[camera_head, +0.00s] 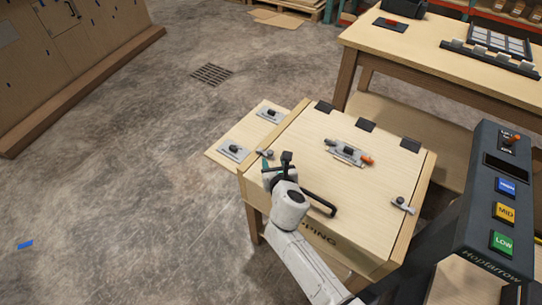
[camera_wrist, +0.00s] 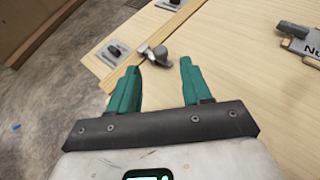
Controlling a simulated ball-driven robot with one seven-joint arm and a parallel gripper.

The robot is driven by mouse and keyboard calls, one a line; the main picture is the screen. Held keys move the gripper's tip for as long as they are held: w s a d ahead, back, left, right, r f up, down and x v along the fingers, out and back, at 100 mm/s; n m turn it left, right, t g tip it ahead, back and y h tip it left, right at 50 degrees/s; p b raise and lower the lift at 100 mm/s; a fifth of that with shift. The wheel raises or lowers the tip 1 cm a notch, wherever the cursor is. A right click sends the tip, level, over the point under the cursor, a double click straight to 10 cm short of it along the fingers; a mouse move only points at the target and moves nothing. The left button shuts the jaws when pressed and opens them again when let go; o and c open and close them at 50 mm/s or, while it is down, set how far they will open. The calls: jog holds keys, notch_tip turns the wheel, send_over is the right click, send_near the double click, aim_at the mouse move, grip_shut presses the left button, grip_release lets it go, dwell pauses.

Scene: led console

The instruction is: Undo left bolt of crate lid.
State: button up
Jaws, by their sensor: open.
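The crate lid (camera_head: 315,165) is a pale wooden board on a crate. The left bolt (camera_head: 265,153), a small grey metal latch with a knob, sits at the lid's left edge; in the wrist view the left bolt (camera_wrist: 156,53) lies just beyond my fingertips. My gripper (camera_head: 274,170) is over the lid's left side, close to that bolt. In the wrist view my gripper (camera_wrist: 160,67) has its two teal fingers spread with nothing between them. The right bolt (camera_head: 402,205) is at the lid's right edge. My arm hides part of the lid's front.
A latch with an orange end (camera_head: 348,153) lies mid-lid, and a black handle (camera_head: 320,204) is near the front. A side board (camera_head: 240,135) with two plates adjoins the left. A dark console (camera_head: 497,205) with buttons stands right; a wooden table (camera_head: 425,50) is behind.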

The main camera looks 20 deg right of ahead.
aim_at(271, 153)
jog(key=b+x, duration=0.2)
jog(key=x, duration=0.4)
jog(key=shift+s, duration=0.1)
grip_shut()
dwell(0.3)
